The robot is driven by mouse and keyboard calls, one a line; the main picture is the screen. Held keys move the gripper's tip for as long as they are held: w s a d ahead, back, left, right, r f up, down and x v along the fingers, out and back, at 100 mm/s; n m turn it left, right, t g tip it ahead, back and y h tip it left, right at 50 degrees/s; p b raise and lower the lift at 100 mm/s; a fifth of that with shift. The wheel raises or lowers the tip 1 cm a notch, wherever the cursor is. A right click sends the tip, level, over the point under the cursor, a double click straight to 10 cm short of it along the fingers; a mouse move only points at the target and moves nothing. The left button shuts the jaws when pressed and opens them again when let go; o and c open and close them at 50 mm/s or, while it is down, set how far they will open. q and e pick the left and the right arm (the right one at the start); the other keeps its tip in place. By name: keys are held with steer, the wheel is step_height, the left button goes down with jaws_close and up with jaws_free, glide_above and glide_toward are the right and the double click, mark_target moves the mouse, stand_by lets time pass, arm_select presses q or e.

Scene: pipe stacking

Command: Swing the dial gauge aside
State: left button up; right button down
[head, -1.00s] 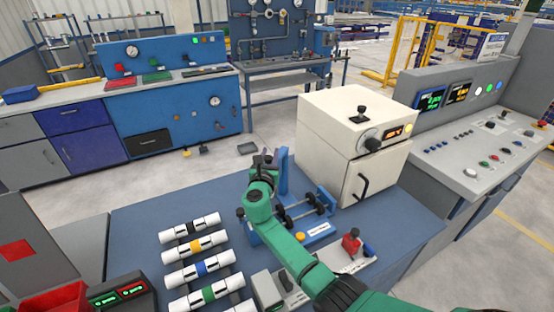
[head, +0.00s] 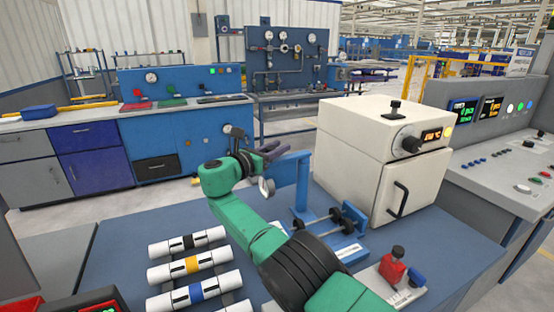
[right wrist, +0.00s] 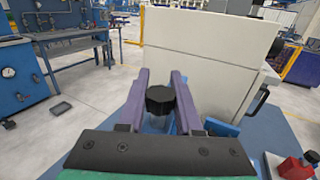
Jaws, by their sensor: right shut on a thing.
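A blue stand with an upright post and a short top arm (head: 303,190) rises from the blue bench. A small round dial gauge (head: 266,187) shows left of the post, partly behind my green arm. My right gripper (head: 274,150) is beside the top of the stand, its purple fingers pointing right. In the right wrist view, the fingers are shut on a black knob (right wrist: 160,99) with a clear or bluish stem below it. The gauge face is too small to read. My left gripper is not in view.
A dark shaft with discs (head: 328,224) lies on a blue base right of the post. A cream oven (head: 370,150) stands behind right. Several banded white pipes (head: 195,265) lie front left. A red clamp (head: 393,268) sits front right.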

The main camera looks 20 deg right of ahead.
stand_by(0.3)
steer(key=c, duration=0.6)
jaws_free()
steer(key=shift+d, duration=0.1)
steer(key=shift+s+a, duration=0.3)
steer(key=shift+a, duration=0.2)
steer(key=v, duration=1.3)
steer(key=shift+a+b, duration=0.15)
steer(key=shift+b, duration=0.3)
steer(key=shift+s, duration=0.15)
